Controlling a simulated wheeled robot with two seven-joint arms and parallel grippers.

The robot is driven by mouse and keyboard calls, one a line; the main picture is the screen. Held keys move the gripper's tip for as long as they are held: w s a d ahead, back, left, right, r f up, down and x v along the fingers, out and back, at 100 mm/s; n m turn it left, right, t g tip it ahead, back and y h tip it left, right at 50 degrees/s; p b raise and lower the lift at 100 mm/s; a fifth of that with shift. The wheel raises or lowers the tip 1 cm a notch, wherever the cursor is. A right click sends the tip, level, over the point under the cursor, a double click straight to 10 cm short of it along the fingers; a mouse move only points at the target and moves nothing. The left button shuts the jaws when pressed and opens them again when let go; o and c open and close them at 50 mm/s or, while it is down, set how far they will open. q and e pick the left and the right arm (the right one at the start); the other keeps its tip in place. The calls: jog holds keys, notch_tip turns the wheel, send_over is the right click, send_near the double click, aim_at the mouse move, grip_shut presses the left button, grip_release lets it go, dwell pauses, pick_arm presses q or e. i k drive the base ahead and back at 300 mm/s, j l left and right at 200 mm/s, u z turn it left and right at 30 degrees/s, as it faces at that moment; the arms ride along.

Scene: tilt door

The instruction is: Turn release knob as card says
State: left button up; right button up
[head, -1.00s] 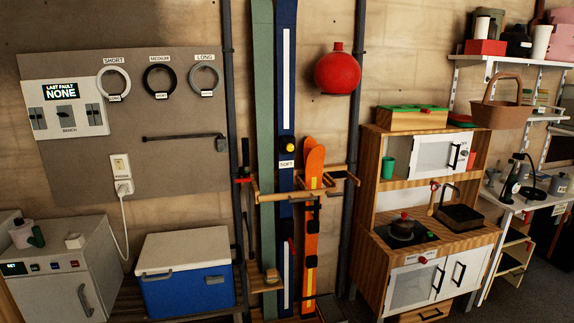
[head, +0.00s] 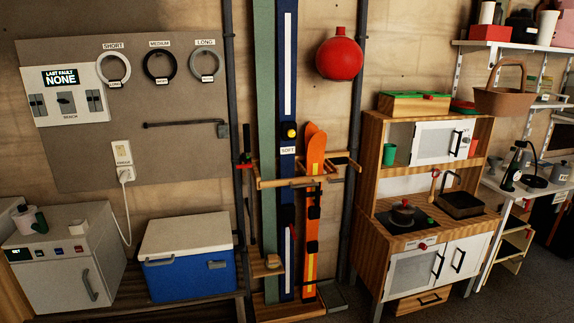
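No release knob or tilt door can be made out for certain in the head view. A small white card reading SOFT (head: 288,150) is on the dark blue ski (head: 287,80). A yellow round knob-like piece (head: 291,132) sits just above that card. Neither of my grippers shows in the head view.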

aim_at(291, 133)
jog(key=i+j, duration=0.15)
jog(key=i+l, duration=0.15)
jog(key=i, duration=0.55)
jog(key=i+l, duration=0.1)
jog(key=i, duration=0.55)
